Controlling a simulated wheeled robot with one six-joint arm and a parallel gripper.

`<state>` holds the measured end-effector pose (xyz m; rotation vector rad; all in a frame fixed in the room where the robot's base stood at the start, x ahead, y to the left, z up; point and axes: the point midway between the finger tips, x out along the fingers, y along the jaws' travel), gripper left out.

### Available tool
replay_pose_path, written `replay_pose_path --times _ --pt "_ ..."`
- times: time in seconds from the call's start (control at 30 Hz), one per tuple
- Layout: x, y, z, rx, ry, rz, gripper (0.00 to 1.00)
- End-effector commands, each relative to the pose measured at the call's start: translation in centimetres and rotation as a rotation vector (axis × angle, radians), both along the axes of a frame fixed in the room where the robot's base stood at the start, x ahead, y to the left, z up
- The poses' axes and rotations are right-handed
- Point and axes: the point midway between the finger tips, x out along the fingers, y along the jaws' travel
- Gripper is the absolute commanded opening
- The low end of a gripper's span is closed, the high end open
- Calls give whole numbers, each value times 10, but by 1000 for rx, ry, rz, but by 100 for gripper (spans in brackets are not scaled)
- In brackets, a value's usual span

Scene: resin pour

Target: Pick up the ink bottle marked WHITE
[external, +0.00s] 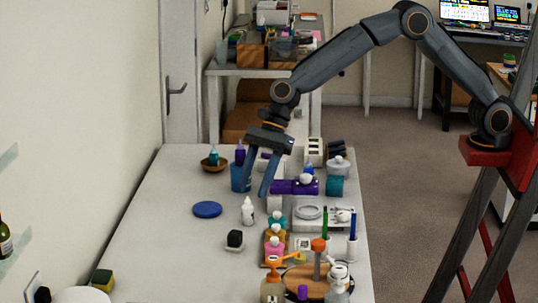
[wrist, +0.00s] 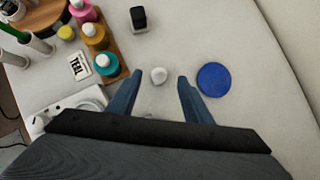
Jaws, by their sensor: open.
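A small white bottle (external: 248,210) stands upright on the table, left of the row of coloured bottles; no marking on it is readable. In the wrist view its white top (wrist: 158,76) shows between my two fingertips, seen from above. My gripper (external: 255,189) is open and empty, pointing down, with its blue fingers apart. In the wrist view the fingers (wrist: 160,81) lie to either side of the bottle's top without visible contact. The external view shows the fingers above and beyond the bottle.
A blue disc (external: 207,209) lies left of the bottle, and a black-topped item (external: 235,239) stands nearer the camera. Teal, yellow and pink bottles (external: 275,246) stand close on the right, by a TEAL card (wrist: 79,65).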

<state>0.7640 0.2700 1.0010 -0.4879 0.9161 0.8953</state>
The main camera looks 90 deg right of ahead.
Motion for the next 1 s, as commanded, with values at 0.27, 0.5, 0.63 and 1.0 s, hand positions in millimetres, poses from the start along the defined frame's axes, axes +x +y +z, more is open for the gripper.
replay_pose_path --times 0.27,0.5,0.63,1.0 --pt "7 12 -24 -1 2 1 46" --pt "15 24 -47 -1 0 2 46" --pt "17 25 -50 -1 0 2 46" --pt "17 25 -50 -1 0 2 12"
